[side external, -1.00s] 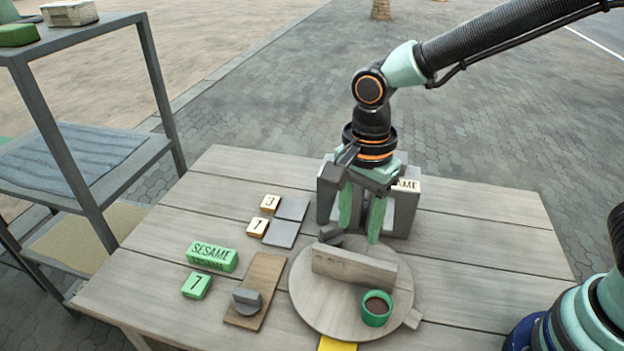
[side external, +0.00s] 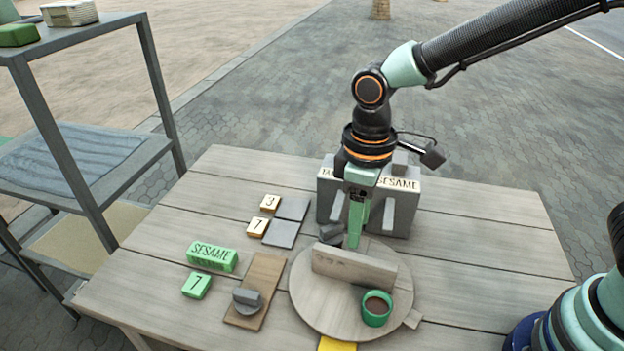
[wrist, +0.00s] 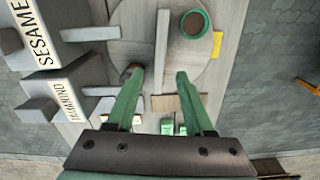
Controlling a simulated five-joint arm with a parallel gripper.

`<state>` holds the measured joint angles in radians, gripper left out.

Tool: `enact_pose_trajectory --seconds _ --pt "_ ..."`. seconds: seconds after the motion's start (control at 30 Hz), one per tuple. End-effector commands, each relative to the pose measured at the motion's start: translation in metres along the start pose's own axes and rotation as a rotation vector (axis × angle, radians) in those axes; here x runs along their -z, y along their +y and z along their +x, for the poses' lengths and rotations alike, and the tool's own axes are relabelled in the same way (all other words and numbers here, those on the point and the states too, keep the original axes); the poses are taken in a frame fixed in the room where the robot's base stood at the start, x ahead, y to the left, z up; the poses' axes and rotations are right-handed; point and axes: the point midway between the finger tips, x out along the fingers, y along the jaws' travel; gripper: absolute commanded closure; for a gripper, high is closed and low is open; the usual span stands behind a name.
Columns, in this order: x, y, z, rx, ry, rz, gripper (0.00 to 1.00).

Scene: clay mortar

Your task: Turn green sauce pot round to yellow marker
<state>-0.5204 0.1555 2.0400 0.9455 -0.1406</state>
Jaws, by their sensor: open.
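The green sauce pot (side external: 376,319), with brown sauce inside, stands on the front right of a round wooden turntable (side external: 318,318). It also shows in the wrist view (wrist: 207,24). The yellow marker (side external: 337,345) lies at the turntable's front edge, partly cut off by the frame, and shows in the wrist view (wrist: 217,44). An upright wooden board (side external: 353,269) crosses the turntable, with the pot in front of it. My gripper (side external: 354,240) is open and empty above the turntable's back edge, behind the board. In the wrist view its fingers (wrist: 159,76) are spread apart.
A dark grey knob (side external: 331,234) is beside my fingers at the turntable's back. Grey holders labelled SESAME (side external: 399,183) stand close behind. A wooden strip with a grey knob (side external: 247,300), a green SESAME block (side external: 212,256) and number tiles (side external: 270,203) lie left. The table's right is clear.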

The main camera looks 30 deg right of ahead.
Motion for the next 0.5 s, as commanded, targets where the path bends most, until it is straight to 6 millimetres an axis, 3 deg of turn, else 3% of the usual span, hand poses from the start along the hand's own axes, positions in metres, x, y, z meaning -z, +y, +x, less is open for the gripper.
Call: enact_pose_trajectory --seconds 0.17,0.5 --pt "-0.001 0.0 0.013 0.001 -0.004 -0.016 0.47" --pt "-0.002 0.0 0.077 0.001 -0.007 -0.014 0.47"
